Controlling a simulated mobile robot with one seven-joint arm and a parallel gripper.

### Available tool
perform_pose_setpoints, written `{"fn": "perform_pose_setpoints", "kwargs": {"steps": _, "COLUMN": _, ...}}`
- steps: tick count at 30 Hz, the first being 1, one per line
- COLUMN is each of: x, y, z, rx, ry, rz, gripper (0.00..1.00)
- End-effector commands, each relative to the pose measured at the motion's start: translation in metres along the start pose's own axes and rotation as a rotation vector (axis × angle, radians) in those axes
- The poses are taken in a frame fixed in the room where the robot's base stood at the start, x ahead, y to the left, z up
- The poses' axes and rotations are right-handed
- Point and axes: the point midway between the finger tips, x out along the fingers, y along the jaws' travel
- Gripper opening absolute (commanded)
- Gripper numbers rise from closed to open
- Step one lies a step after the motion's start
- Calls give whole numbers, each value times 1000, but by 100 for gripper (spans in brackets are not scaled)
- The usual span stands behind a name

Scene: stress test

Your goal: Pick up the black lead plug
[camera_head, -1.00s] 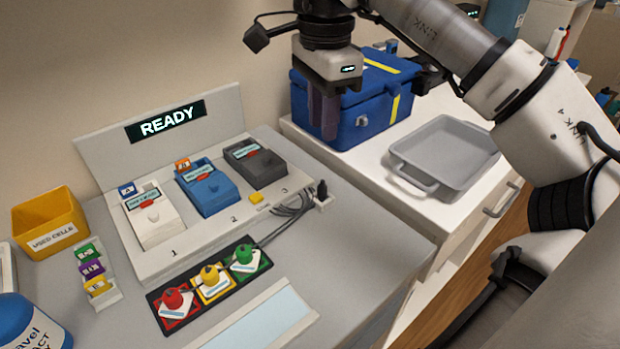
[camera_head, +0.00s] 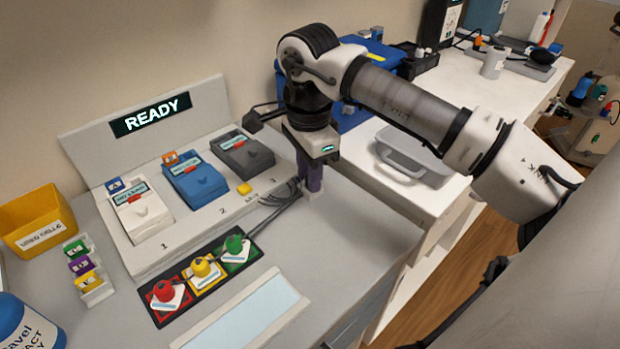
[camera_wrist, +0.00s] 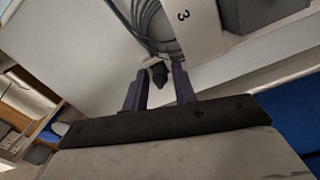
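The black lead plug (camera_wrist: 158,75) shows in the wrist view between my gripper's two purple fingers, at about the level of their tips, with a gap on each side. It stands in a small white holder, where grey cables run in. My gripper (camera_head: 313,188) points down over this holder (camera_head: 312,196) in the head view; its fingers also show in the wrist view (camera_wrist: 159,68) and are open. In the head view the fingers hide the plug. Whether a finger touches it, I cannot tell.
The panel with white, blue and dark grey units (camera_head: 238,151) stands left of my gripper. Red, yellow and green plugs sit on a black-bordered strip (camera_head: 222,282) at the front. A blue case (camera_head: 350,117) and a grey tray (camera_head: 385,160) are behind and right.

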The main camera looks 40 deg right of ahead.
Motion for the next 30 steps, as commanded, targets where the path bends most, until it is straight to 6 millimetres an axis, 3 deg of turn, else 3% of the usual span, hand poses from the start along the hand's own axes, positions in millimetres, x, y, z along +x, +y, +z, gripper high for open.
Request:
{"fn": "perform_pose_setpoints", "kwargs": {"steps": 6, "x": 1, "y": 0, "z": 0, "rx": 0, "ry": 0, "rz": 0, "gripper": 27}}
{"fn": "perform_pose_setpoints", "kwargs": {"steps": 13, "x": 1, "y": 0, "z": 0, "rx": 0, "ry": 0, "rz": 0, "gripper": 0}}
{"fn": "perform_pose_setpoints", "kwargs": {"steps": 23, "x": 0, "y": 0, "z": 1, "rx": -1, "ry": 0, "rz": 0, "gripper": 0}}
{"fn": "perform_pose_setpoints", "kwargs": {"steps": 30, "x": -14, "y": -5, "z": 9, "rx": -5, "ry": 1, "rz": 0, "gripper": 0}}
